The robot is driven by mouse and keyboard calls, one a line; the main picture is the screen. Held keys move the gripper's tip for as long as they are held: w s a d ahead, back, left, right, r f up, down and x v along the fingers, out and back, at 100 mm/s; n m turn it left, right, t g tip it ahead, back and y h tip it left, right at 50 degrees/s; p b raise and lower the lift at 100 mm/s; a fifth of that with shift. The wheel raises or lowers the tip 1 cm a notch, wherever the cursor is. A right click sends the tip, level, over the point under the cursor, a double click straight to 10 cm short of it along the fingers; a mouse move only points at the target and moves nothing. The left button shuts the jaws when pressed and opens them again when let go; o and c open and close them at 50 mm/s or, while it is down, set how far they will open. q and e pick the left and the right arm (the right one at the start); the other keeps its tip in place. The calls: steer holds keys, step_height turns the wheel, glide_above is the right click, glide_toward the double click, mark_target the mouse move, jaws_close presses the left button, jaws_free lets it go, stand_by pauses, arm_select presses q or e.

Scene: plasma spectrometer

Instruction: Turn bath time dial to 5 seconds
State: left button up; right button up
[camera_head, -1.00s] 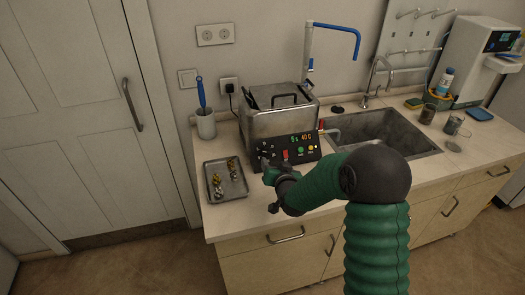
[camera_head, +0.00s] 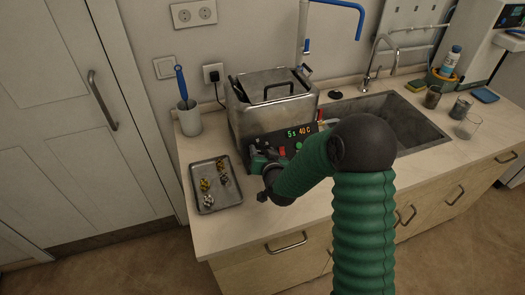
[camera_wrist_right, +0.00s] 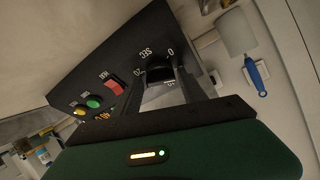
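The bath time dial (camera_wrist_right: 160,72) is a dark knob on the black control panel (camera_wrist_right: 100,62) of the steel bath. In the right wrist view, "SEC", "20" and "0" are printed around it. My right gripper (camera_wrist_right: 162,78) reaches the panel, with one finger on each side of the dial; I cannot tell whether they press on it. In the head view my right gripper (camera_head: 258,162) hides the dial at the panel's left end. The display (camera_head: 299,132) reads 5 s and 40 C. My left gripper is not in view.
A metal tray (camera_head: 232,204) with small parts lies left of my right gripper. A white cup (camera_head: 189,122) with a blue-handled tool stands behind it. The sink (camera_head: 405,130) lies to the right. Red, green and yellow buttons sit farther along the panel.

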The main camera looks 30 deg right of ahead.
steer(key=shift+w+a, duration=0.1)
steer(key=shift+a, duration=0.05)
steer(key=c, duration=0.5)
jaws_close()
steer(key=shift+m+h, duration=0.3)
steer(key=shift+m, duration=0.7)
steer(key=o, duration=0.8)
jaws_free()
